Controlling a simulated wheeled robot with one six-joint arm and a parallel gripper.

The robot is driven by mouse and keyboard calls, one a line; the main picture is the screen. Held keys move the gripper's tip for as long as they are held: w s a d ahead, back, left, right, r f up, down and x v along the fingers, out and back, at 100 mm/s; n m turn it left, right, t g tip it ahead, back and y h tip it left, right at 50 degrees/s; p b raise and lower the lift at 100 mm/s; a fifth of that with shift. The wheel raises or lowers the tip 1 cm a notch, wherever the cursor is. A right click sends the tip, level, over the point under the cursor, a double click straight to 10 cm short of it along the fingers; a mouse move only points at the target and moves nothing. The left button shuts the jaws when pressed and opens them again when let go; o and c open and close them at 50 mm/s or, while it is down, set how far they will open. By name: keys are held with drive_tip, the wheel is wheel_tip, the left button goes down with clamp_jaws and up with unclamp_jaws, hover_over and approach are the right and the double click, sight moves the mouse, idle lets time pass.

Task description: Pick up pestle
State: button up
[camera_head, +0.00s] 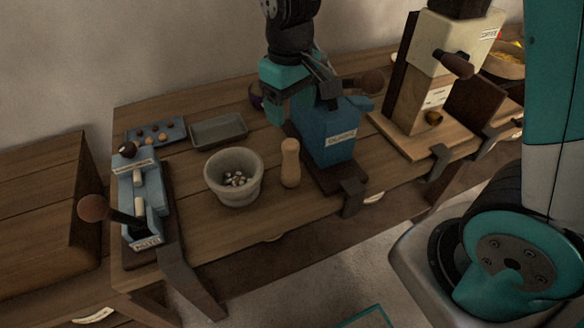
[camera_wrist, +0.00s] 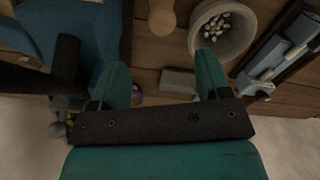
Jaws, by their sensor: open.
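The pestle (camera_head: 290,163) is a pale wooden piece standing upright on the wooden bench, between the mortar and the blue grinder. In the wrist view the pestle (camera_wrist: 162,18) shows at the top edge, beyond my fingertips and partly cut off. The stone mortar (camera_head: 216,188) stands just left of it with whitish and dark bits inside; it also shows in the wrist view (camera_wrist: 240,45). My gripper (camera_wrist: 161,72) is open and empty, its two teal fingers apart. In the head view my gripper (camera_head: 278,103) is behind the pestle, beside the blue grinder, not touching the pestle.
The blue grinder (camera_head: 335,130) stands close right of the pestle. A grey tray (camera_head: 218,130) and a blue tray of nuts (camera_head: 155,132) lie behind the mortar. A lever press (camera_head: 131,188) is at left, a cream grinder (camera_head: 445,50) at right. Bench is clear in front of the mortar.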

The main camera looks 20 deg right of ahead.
sight(291, 154)
wheel_tip(291, 154, down, 7)
drive_tip(key=shift+f, duration=0.15)
drive_tip(key=shift+s+a+f+p, duration=0.15)
drive_tip(key=shift+f+p, duration=0.3)
drive_tip(key=shift+f, duration=2.25)
drive_tip(key=c, duration=1.3)
